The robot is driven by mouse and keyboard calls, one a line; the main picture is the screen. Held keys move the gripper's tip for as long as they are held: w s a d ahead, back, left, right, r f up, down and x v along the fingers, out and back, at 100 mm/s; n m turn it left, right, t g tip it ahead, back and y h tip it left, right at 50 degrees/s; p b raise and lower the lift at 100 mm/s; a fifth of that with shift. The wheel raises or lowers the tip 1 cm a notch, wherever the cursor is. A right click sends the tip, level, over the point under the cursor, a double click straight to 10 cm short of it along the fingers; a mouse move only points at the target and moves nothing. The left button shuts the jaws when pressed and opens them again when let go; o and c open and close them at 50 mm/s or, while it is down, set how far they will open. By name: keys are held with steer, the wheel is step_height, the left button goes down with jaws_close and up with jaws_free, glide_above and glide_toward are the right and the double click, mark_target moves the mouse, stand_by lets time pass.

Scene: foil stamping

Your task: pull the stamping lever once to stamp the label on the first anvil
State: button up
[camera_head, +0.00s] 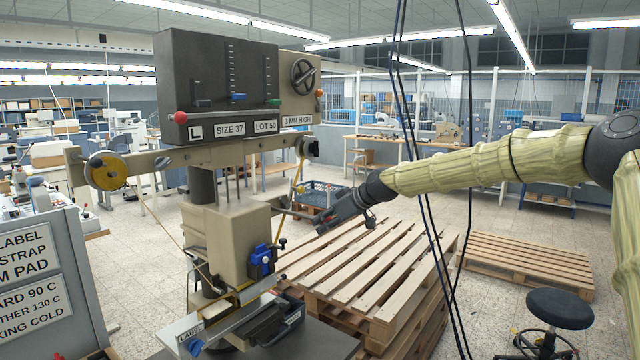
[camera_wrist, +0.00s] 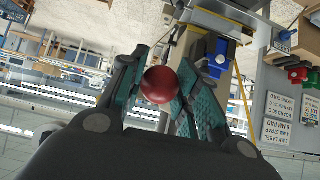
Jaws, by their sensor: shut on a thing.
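The stamping machine (camera_head: 225,235) stands left of centre in the head view. Its lever (camera_head: 290,209) sticks out to the right of the column, into my gripper (camera_head: 326,222). In the wrist view a dark red ball knob (camera_wrist: 160,85) sits between the two teal finger pads of my gripper (camera_wrist: 168,88), which is shut on it. I cannot make out the label's surface.
A blue clamp (camera_head: 262,260) sits on the machine's front; it also shows in the wrist view (camera_wrist: 218,58). Wooden pallets (camera_head: 350,270) stack right of the machine. A black stool (camera_head: 560,308) stands at lower right.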

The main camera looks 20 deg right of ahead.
steer(key=shift+f, duration=0.25)
steer(key=shift+f+b, duration=1)
steer(key=shift+f, duration=0.75)
steer(key=shift+w+a+f+b, duration=0.15)
steer(key=shift+f+b, duration=0.3)
steer(key=shift+f, duration=0.4)
steer(key=shift+w+f+b, duration=0.1)
steer(key=shift+f+b, duration=0.35)
steer(key=shift+f, duration=0.5)
